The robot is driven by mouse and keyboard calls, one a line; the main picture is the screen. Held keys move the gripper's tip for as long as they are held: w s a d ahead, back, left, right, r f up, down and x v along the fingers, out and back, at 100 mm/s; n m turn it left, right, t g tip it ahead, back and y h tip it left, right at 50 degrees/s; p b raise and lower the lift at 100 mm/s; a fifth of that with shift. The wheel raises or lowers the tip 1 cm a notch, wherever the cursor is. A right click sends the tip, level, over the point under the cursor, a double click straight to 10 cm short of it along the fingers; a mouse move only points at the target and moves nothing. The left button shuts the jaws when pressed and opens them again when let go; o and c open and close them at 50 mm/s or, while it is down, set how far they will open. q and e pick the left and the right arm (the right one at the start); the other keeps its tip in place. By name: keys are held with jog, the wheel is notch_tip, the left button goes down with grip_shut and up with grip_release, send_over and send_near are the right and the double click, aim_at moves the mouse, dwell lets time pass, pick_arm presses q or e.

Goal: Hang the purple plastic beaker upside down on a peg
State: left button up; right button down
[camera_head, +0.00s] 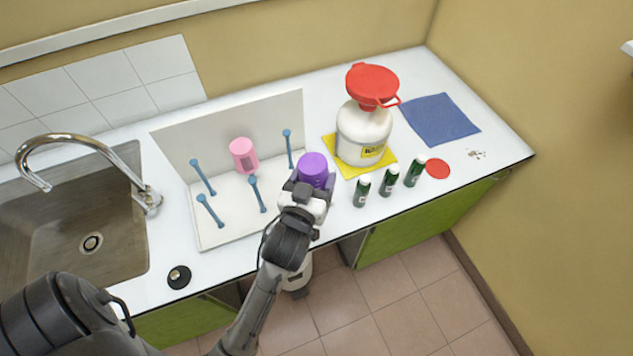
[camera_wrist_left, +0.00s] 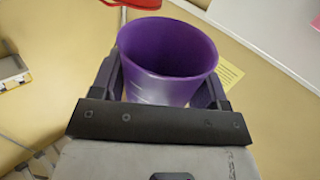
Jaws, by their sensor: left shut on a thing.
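The purple plastic beaker (camera_head: 314,167) is held above the counter's front part, right of the peg rack. My left gripper (camera_head: 307,188) is shut on it. In the head view its end turned to the camera looks closed. In the left wrist view the beaker (camera_wrist_left: 168,62) shows its open mouth between the two fingers (camera_wrist_left: 165,90). The white peg rack (camera_head: 225,228) has a tall back panel and several blue pegs, such as a bare front one (camera_head: 257,195) and a bare right one (camera_head: 288,148). My right gripper is out of view.
A pink beaker (camera_head: 243,155) is at the rack's back. Right of the purple beaker stand a white jug (camera_head: 361,137) with red funnel (camera_head: 372,84) and several green bottles (camera_head: 389,181). A sink (camera_head: 95,215) is at left. A black knob (camera_head: 179,276) lies in front.

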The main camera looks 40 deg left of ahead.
pick_arm(q)
jog(key=shift+n, duration=0.5)
jog(key=shift+w+a+r+p, duration=0.2)
jog(key=shift+w+a+p, duration=0.3)
jog(key=shift+w+a, duration=0.35)
jog(key=shift+w+a+r+p, duration=0.2)
jog(key=shift+w+a+p, duration=0.25)
jog(key=shift+w+a, duration=0.35)
jog(key=shift+w+a+f+p, duration=0.1)
jog(key=shift+w+a+p, duration=0.25)
jog(key=shift+a, duration=0.5)
jog(key=shift+w+a+p, duration=0.15)
jog(key=shift+w+a, duration=0.25)
jog(key=shift+a, duration=0.4)
jog(key=shift+a, duration=0.2)
jog(key=shift+a+p, duration=0.35)
jog(key=shift+p, duration=0.05)
